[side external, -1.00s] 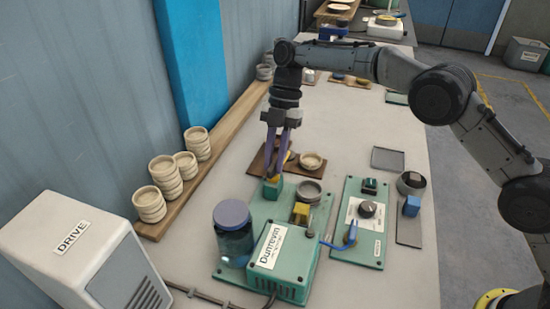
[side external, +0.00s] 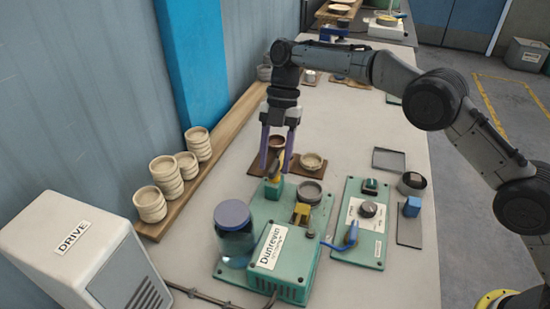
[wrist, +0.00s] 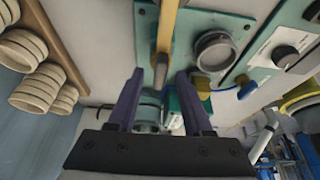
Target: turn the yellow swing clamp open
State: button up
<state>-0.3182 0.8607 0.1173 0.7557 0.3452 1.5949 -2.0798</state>
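The yellow swing clamp (side external: 276,172) stands on a small green block at the back left corner of the green Dunrevin machine (side external: 262,207). In the wrist view my gripper (wrist: 160,75) shows a gap on both sides of the bar. In the side view the fingers partly hide the clamp.
A lidded jar (side external: 233,228) and a yellow block (side external: 301,211) are on the machine. A round grey cup (side external: 310,191) sits right of the clamp. A brown board (side external: 297,171) with bowls lies behind.

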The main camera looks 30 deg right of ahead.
jog(key=v, duration=0.6)
jog(key=shift+w+r, duration=0.1)
jog(key=shift+w, duration=0.1)
jog(key=shift+d+r, duration=0.25)
jog(key=shift+r, duration=0.25)
dwell(0.4)
